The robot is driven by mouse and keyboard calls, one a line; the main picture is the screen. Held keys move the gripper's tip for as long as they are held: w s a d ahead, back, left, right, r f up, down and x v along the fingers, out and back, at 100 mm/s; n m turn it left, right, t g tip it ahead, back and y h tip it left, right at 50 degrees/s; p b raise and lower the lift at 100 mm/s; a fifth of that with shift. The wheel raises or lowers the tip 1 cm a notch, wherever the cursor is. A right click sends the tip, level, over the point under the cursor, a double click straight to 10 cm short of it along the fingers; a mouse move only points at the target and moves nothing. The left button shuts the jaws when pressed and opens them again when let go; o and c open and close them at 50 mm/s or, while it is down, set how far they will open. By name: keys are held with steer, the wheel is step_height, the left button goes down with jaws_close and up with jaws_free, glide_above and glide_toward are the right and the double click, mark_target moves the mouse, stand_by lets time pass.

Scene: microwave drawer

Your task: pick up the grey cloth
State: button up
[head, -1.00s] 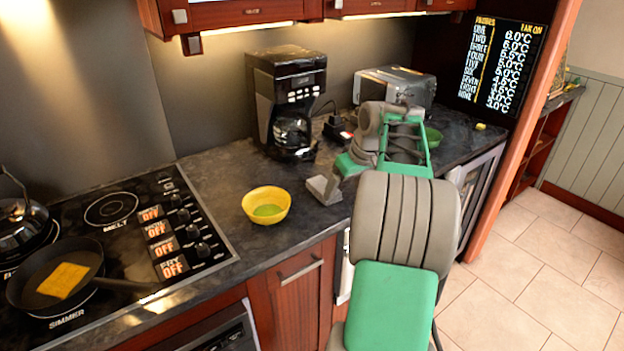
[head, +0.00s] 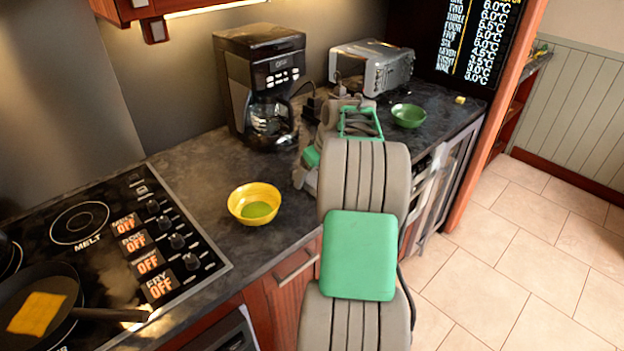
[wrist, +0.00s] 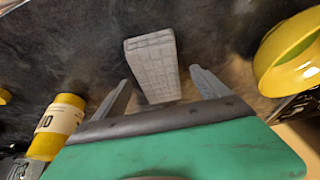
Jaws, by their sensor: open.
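The grey cloth (wrist: 152,62) is a pale, folded rectangular block with a grid-like weave, lying on the dark counter in the wrist view. My gripper (wrist: 160,78) is open, with one grey finger on each side of the cloth's near end. The fingers look apart from the cloth, and nothing is held. How high they are above the counter is hard to tell. In the head view my arm covers the spot, and I cannot make out the cloth or the fingertips clearly.
A yellow bowl (head: 255,202) stands left of my arm; it also shows in the wrist view (wrist: 290,58). A labelled yellow cylinder (wrist: 60,127) is at the wrist view's left. Behind are a coffee maker (head: 262,85), a toaster (head: 372,68) and a green bowl (head: 408,116).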

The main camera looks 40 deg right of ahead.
steer(key=shift+w+f, duration=0.1)
steer(key=shift+f, duration=0.1)
steer(key=c, duration=1.5)
steer(key=shift+o, duration=0.2)
steer(key=shift+d+r, duration=0.1)
steer(key=shift+r, duration=0.4)
steer(key=s+a+r, duration=0.1)
steer(key=r, duration=0.1)
steer(key=s+r+b, duration=0.1)
steer(key=r, duration=0.2)
steer(key=s+a+r, duration=0.1)
steer(key=r, duration=0.1)
steer(key=shift+s+a+r, duration=0.3)
steer(key=shift+s+a, duration=0.05)
steer(key=s+a+r+b, duration=0.1)
steer(key=s+a+r, duration=0.3)
steer(key=s+a, duration=0.2)
steer(key=shift+s+r, duration=0.2)
steer(key=shift+s, duration=0.6)
steer(key=o, duration=0.8)
jaws_close()
